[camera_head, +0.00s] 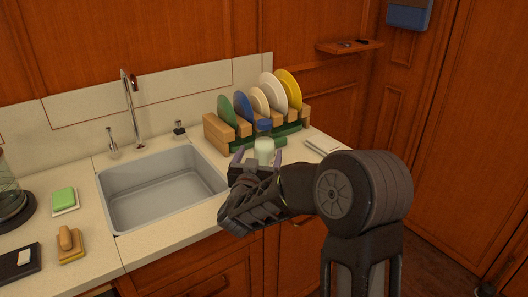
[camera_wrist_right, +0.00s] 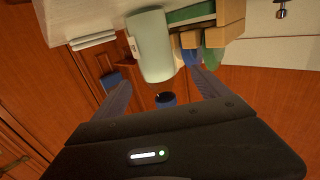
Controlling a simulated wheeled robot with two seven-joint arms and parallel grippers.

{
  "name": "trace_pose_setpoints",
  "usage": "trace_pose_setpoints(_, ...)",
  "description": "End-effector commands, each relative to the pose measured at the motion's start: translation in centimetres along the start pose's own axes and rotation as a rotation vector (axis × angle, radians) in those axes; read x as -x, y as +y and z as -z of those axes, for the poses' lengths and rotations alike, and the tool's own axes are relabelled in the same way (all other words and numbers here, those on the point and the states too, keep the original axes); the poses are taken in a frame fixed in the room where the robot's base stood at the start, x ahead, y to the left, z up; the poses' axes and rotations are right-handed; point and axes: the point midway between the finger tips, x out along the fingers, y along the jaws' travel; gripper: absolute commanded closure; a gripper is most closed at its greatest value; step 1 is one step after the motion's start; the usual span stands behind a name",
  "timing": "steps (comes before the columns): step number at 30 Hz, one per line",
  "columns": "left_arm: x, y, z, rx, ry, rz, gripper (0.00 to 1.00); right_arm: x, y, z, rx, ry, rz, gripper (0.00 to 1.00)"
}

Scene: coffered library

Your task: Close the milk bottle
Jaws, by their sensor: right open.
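The milk bottle (camera_head: 264,151), pale and whitish green, stands upright on the counter in front of the dish rack. It also shows upside down in the wrist view (camera_wrist_right: 150,45). A blue cap (camera_head: 264,126) shows above the bottle's top. In the wrist view the blue cap (camera_wrist_right: 166,100) appears apart from the bottle body; I cannot tell how it is joined. My right gripper (camera_head: 257,160) is open, with its fingers either side of the bottle's line in the wrist view (camera_wrist_right: 160,79). No contact is visible. My left gripper is not in view.
A wooden dish rack (camera_head: 218,133) with several plates stands behind the bottle. The sink (camera_head: 160,190) and tap (camera_head: 131,105) are to the left. A folded white cloth or pad (camera_head: 323,145) lies to the right.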

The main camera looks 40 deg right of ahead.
Motion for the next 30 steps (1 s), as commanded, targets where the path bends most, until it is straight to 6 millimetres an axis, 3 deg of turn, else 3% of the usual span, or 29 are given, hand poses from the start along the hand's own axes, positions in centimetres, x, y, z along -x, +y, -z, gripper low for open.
trace_pose_setpoints(4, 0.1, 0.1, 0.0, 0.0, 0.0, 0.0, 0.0, -1.1, 0.0, 0.0, 0.001, -0.001, 0.0, 0.14)
trace_pose_setpoints(14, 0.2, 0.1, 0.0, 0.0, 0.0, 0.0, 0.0, -1.4, 0.1, 0.0, 0.001, 0.0, -0.001, 0.14)
trace_pose_setpoints(24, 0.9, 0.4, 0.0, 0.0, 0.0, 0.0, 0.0, -5.6, 0.3, 0.2, 0.0, 0.0, -0.001, 0.14)
trace_pose_setpoints(30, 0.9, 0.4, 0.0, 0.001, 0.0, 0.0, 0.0, -6.4, 0.3, 0.2, 0.0, 0.0, 0.0, 0.14)
